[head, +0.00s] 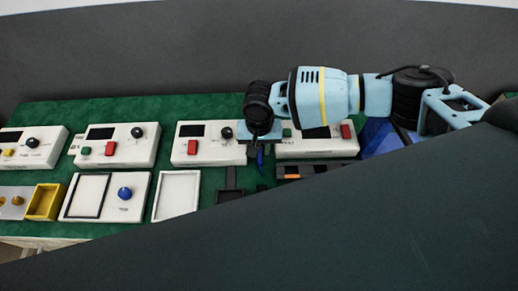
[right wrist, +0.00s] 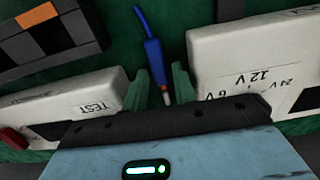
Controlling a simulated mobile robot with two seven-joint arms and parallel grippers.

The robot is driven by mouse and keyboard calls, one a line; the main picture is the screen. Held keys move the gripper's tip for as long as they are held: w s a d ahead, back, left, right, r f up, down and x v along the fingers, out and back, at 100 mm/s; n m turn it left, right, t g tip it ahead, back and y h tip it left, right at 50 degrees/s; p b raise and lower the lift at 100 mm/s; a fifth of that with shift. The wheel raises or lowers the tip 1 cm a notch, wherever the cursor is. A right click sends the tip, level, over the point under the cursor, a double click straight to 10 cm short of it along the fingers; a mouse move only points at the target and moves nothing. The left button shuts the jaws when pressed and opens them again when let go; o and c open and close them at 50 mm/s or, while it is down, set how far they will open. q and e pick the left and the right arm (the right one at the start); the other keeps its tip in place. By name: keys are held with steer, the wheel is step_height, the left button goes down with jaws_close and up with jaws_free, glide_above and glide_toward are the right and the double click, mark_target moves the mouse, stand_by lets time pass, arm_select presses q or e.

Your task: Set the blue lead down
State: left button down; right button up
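The blue lead (right wrist: 154,55) has a blue plug body with a pale and red tip, and its cable runs away toward the top of the right wrist view. It also shows as a small blue piece under my right gripper in the head view (head: 261,159). My right gripper (right wrist: 160,84) has its two green fingers apart, one on each side of the plug. There is visible space between the plug and the right-hand finger. I cannot tell whether the plug touches the left-hand finger or the mat. My left gripper is not in view.
White instrument boxes stand close on both sides of the fingers: one marked TEST (right wrist: 85,105), one marked 12V (right wrist: 255,60). A dark tray with orange (right wrist: 45,35) lies nearby. More white boxes (head: 120,147), a yellow bin (head: 45,201) and a white tray (head: 177,195) stand left on the green mat.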

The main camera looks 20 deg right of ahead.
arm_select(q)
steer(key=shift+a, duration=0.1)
arm_select(e)
jaws_close()
steer(key=shift+r, duration=0.15)
